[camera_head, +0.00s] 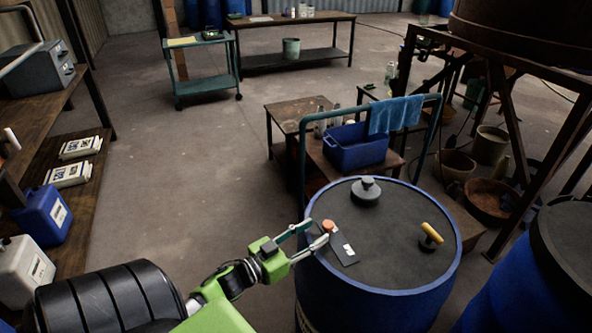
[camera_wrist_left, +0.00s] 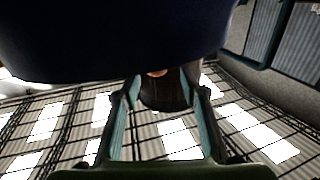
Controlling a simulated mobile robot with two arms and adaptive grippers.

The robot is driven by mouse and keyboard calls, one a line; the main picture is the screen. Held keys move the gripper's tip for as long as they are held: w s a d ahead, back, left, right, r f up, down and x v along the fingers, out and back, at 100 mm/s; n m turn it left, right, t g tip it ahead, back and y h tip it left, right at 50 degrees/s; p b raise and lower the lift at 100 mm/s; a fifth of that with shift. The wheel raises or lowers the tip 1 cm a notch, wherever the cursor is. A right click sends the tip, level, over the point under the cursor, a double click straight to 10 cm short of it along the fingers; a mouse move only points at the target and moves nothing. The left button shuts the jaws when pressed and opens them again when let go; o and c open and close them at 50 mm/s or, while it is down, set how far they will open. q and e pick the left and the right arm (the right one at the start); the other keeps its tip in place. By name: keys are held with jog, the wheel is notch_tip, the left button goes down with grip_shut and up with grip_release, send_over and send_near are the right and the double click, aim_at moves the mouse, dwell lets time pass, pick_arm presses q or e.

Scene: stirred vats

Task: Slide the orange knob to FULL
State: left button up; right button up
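The orange knob (camera_head: 328,225) sits at the far left end of a dark slide plate (camera_head: 340,246) on the lid of a blue vat (camera_head: 388,292). White labels (camera_head: 349,250) lie on the plate; their lettering is too small to read. My left gripper (camera_head: 317,231) is open, its two fingertips just left of the knob, one on either side of its line. I cannot tell whether they touch it. In the left wrist view, a sliver of the orange knob (camera_wrist_left: 157,73) shows between the open fingers, mostly hidden by a dark shape. My right gripper is not in view.
The lid also carries a black cap (camera_head: 366,190) and a yellow handle (camera_head: 431,234). A blue bin (camera_head: 355,147) and a blue towel (camera_head: 396,115) are behind the vat. Another blue barrel (camera_head: 525,275) stands at right.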

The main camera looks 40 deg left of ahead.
pick_arm(q)
jog(key=s, duration=0.6)
jog(key=shift+a, duration=0.45)
jog(key=shift+s, duration=0.1)
jog(key=s+d+f+n+g+y, duration=0.1)
jog(key=s+f+g, duration=0.25)
jog(key=f, duration=0.65)
jog(key=s+d+f+g+y, duration=0.15)
jog(key=s+f, duration=0.25)
jog(key=f, duration=0.7)
jog(key=s+d+f+n+g+y, duration=0.1)
jog(key=s+f+g, duration=0.25)
jog(key=f, duration=0.65)
jog(key=s+d+f+m+g, duration=0.1)
jog(key=s+d+f, duration=0.3)
jog(key=s, duration=0.4)
jog(key=s+d+f+m+g+h, duration=0.1)
jog(key=s+d+f+g, duration=0.3)
jog(key=s+f, duration=0.3)
jog(key=s+d+f+m+g, duration=0.1)
jog(key=s+d+f+g, duration=0.2)
jog(key=s+d+f, duration=0.3)
jog(key=s, duration=0.3)
jog(key=shift+s+f, duration=0.2)
jog(key=shift+s, duration=0.05)
